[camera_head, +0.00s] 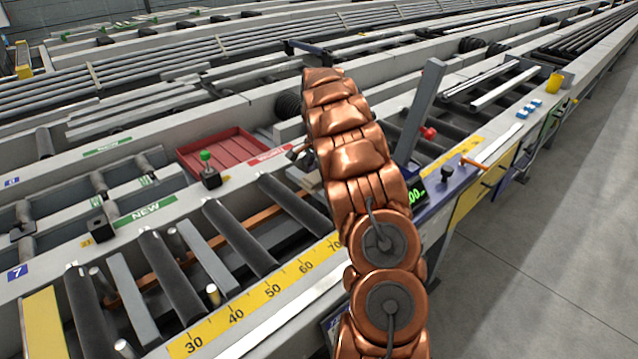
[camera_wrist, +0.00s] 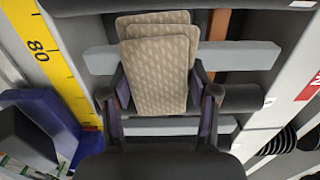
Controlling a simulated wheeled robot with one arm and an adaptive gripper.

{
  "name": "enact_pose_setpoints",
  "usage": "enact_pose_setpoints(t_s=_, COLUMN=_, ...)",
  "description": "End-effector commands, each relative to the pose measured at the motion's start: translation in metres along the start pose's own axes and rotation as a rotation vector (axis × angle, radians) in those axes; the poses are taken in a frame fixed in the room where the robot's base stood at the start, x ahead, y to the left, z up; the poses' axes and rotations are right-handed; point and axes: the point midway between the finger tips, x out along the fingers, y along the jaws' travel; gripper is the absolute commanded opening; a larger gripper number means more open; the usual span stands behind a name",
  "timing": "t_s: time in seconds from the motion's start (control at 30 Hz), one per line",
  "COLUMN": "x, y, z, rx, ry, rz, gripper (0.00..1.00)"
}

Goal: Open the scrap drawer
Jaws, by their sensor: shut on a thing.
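I cannot clearly identify the scrap drawer. A yellow panel (camera_head: 472,197) on the table's near side has an orange handle (camera_head: 474,163) at its top edge and may be its front; no opening shows there. My gripper (camera_wrist: 160,92) is shut on a beige patterned plate (camera_wrist: 158,75), with one dark finger on each side of it. More plates of the same kind (camera_wrist: 155,18) show just behind its far end. In the head view my gripper is mostly hidden behind my copper arm, over the rollers and away from the yellow panel.
A red tray (camera_head: 222,152) lies left of my arm. A yellow ruler (camera_head: 255,297) runs along the near edge; it also shows in the wrist view (camera_wrist: 47,52). A grey upright post (camera_head: 420,110) and a green display (camera_head: 415,194) stand right of my arm. Open floor (camera_head: 560,250) lies at right.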

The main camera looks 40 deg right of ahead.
Motion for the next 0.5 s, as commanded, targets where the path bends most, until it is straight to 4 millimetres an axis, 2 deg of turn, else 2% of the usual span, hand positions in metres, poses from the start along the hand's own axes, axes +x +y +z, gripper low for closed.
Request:
enact_pose_setpoints(t_s=0.23, x=0.001, y=-0.004, z=-0.004, rx=0.000, ry=-0.001, rz=-0.001, gripper=0.27)
enact_pose_setpoints(t_s=0.5, x=0.032, y=-0.003, z=-0.004, rx=0.000, ry=-0.001, rz=0.001, gripper=0.27)
